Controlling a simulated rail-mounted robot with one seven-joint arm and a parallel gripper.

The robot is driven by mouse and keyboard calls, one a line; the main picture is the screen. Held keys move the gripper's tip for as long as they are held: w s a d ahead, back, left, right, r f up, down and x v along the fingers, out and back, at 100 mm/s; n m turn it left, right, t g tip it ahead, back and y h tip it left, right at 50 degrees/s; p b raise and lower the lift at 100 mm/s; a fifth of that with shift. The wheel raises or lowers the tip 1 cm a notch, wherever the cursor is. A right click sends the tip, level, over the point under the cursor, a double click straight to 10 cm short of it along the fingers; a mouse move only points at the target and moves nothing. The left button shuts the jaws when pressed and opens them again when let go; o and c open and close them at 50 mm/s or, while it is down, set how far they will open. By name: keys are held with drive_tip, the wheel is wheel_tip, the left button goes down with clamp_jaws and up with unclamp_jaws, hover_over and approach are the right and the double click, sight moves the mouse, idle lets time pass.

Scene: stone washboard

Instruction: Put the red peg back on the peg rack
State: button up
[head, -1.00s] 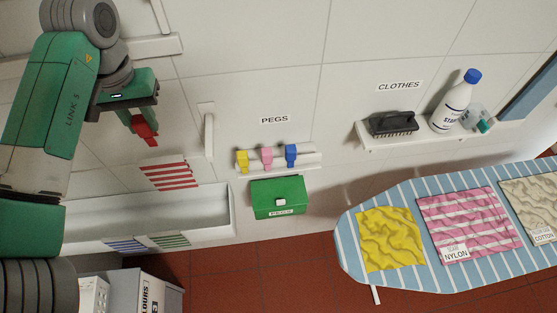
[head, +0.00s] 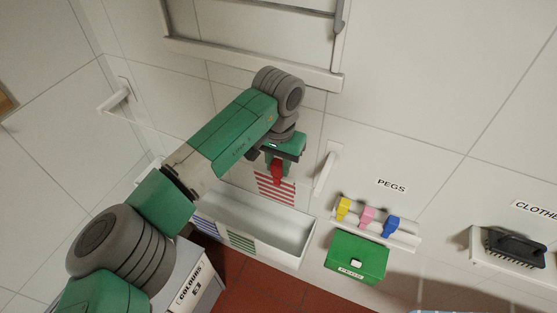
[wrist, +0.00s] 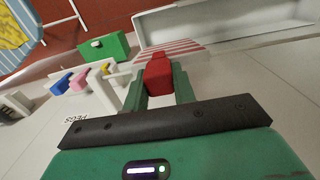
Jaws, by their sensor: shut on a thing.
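My gripper (head: 277,165) is shut on the red peg (head: 277,175), which hangs below the fingers in the head view. In the wrist view the red peg (wrist: 158,73) sits between the two green fingers. Behind it in the head view is a red-and-white striped cloth (head: 275,189). The peg rack (head: 402,237) is on the wall to the right, under the PEGS label. It carries a yellow peg (head: 343,208), a pink peg (head: 366,217) and a blue peg (head: 391,227). My gripper is left of the rack and apart from it.
A white bracket (head: 326,170) stands out from the wall between my gripper and the rack. A green box (head: 356,257) is below the rack. A white trough (head: 263,233) lies below my gripper. A shelf with a black brush (head: 514,247) is at the far right.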

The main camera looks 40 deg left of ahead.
drive_tip(key=o, duration=1)
drive_tip(key=shift+f, duration=0.1)
drive_tip(key=shift+f+b, duration=0.15)
drive_tip(key=shift+b, duration=0.35)
wheel_tip(320, 180, up, 12)
drive_tip(key=shift+w+a, duration=0.1)
